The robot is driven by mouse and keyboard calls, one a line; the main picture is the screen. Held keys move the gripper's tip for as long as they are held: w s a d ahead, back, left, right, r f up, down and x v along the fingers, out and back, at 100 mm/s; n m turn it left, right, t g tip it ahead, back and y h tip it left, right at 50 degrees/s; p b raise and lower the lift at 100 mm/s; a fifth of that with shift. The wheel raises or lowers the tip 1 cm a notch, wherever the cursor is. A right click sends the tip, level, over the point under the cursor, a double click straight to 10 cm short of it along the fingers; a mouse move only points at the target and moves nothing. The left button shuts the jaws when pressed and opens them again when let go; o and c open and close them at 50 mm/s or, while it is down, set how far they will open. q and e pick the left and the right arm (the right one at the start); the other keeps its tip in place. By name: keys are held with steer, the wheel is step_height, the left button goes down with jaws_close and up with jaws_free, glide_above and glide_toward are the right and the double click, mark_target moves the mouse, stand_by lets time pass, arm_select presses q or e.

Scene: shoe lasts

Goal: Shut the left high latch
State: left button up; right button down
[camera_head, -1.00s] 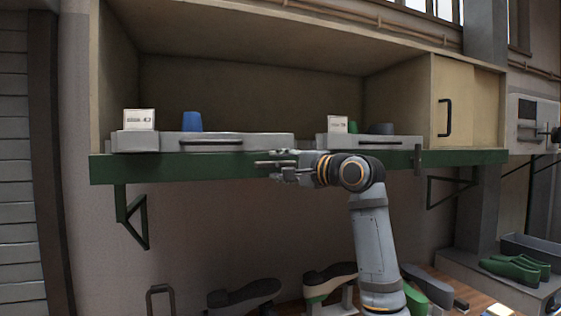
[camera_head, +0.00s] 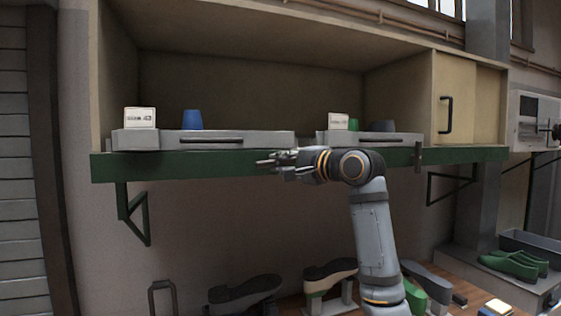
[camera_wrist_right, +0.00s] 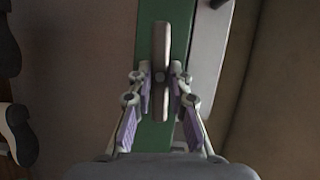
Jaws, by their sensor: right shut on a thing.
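The left high latch is a grey bar (camera_wrist_right: 161,45) on the front of the green shelf edge (camera_wrist_right: 155,135) in the right wrist view. It lies along the edge, with a round pivot near its middle. My right gripper (camera_wrist_right: 160,80) has its fingers on both sides of the bar and is shut on it. In the head view my right gripper (camera_head: 278,161) is at the green edge (camera_head: 200,165), below the gap between two grey drawers, and largely hides this latch. Another latch (camera_head: 418,157) stands upright on the edge further right. My left gripper is not in view.
A left grey drawer (camera_head: 250,140) and a right grey drawer (camera_head: 400,138) sit on the shelf with cards and cups on top. Green brackets (camera_head: 135,215) hang below. Shoe lasts (camera_head: 245,293) stand lower down.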

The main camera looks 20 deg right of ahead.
steer(key=n+h+p, duration=0.1)
steer(key=n+p, duration=0.1)
steer(key=n+g+h+p, duration=0.1)
steer(key=n+p, duration=0.1)
steer(key=n+g+h+p, duration=0.1)
steer(key=n+p, duration=0.1)
steer(key=n, duration=0.1)
steer(key=shift+a+r, duration=0.15)
steer(key=shift+r, duration=0.2)
steer(key=shift+a+n+h+p, duration=0.1)
steer(key=shift+n+h+p, duration=0.7)
steer(key=shift+n, duration=0.4)
steer(key=shift+n+h, duration=1.1)
steer(key=shift+n, duration=0.4)
steer(key=c, duration=1.3)
jaws_free()
steer(key=shift+f, duration=0.1)
steer(key=shift+o, duration=0.2)
